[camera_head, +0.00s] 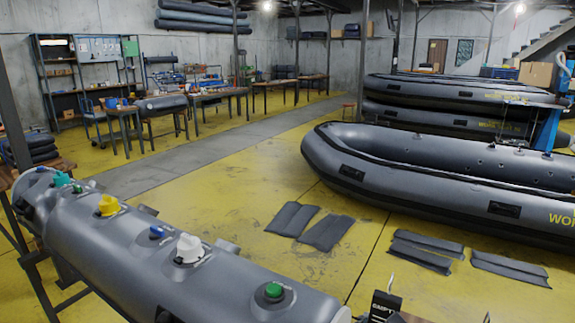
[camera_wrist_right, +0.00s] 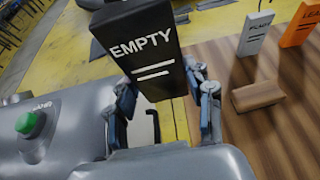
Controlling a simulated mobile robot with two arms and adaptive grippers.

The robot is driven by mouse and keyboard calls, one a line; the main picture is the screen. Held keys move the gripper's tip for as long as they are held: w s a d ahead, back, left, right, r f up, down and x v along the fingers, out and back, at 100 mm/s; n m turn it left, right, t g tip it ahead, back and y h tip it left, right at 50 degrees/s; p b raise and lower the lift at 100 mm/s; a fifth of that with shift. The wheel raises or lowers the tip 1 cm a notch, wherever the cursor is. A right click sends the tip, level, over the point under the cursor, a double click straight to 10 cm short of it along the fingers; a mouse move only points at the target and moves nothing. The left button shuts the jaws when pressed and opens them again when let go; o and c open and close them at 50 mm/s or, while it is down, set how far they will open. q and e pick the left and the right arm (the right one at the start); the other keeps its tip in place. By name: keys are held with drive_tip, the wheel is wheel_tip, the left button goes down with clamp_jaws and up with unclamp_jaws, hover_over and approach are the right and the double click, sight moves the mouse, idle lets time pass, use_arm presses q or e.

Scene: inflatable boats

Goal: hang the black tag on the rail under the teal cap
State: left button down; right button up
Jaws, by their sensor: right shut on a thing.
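The black tag (camera_wrist_right: 140,45) with the word EMPTY is in the right wrist view, tilted, between the fingers of my right gripper (camera_wrist_right: 165,95). The gripper is shut on it. Part of the tag also shows at the bottom of the head view (camera_head: 383,303). The teal cap (camera_head: 61,179) is on the far left end of the grey boat tube (camera_head: 140,245) in the head view, far from the tag. I cannot clearly make out a rail under it. My left gripper is not in view.
The tube also bears yellow (camera_head: 108,204), blue (camera_head: 157,232), white (camera_head: 189,248) and green caps (camera_head: 273,290). Grey panels (camera_head: 326,233) lie on the floor.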

drive_tip(key=s+r, duration=0.3)
drive_tip(key=s, duration=0.7)
drive_tip(key=shift+s+a+r, duration=0.15)
drive_tip(key=shift+s+r, duration=0.05)
drive_tip(key=shift+s, duration=0.1)
